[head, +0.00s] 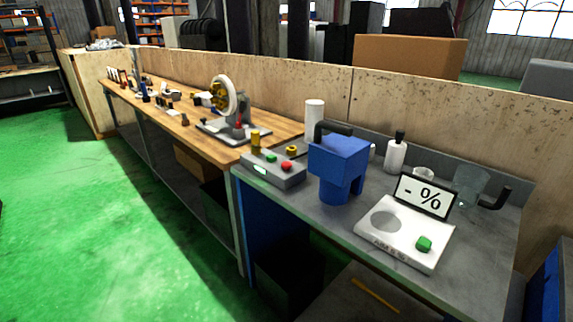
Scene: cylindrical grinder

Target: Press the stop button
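A grey control box (262,175) sits on the grey worktop near its left front corner. On its top are a red button (286,165), a green button (271,157) and a yellow knob (291,150). I take the red button to be the stop button; I cannot read any label on it. A small pale label is on the box's front. A blue machine (340,160) with a black handle stands just right of the box. Neither of my grippers is in view.
A white device (400,245) with a green button and a "- %" display (425,195) stands on the grey worktop (335,218). Bottles and a glass jug (470,185) stand behind it. A wooden bench with a wheel-shaped machine (225,100) adjoins left. The green floor (90,220) is clear.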

